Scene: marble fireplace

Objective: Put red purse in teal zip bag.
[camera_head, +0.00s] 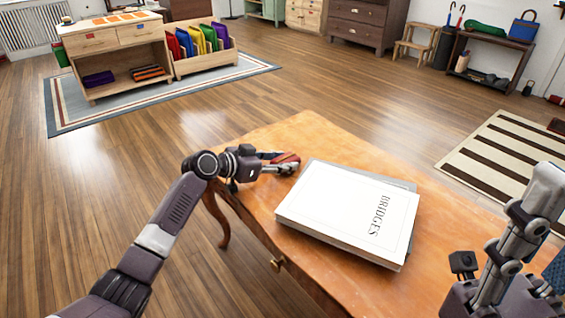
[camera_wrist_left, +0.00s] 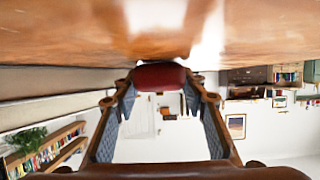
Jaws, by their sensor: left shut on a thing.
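The red purse (camera_head: 287,160) is a small red-brown shape at the left edge of the wooden table. My left gripper (camera_head: 285,163) is shut on it, just over or at the tabletop; contact with the table cannot be told. In the left wrist view the dark red purse (camera_wrist_left: 160,76) sits between the fingertips, close to the wood surface. My right gripper (camera_head: 535,250) shows only partly at the bottom right, and its fingertips are not clear enough to judge. I cannot make out a teal zip bag in either view.
A large white book marked BRIDGES (camera_head: 345,212) lies on the table (camera_head: 300,130), on a grey item, right of the purse. The table's far end is clear. Far off stand a wooden unit (camera_head: 120,40) with coloured folders and a dark shelf (camera_head: 490,60) with a blue bag.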

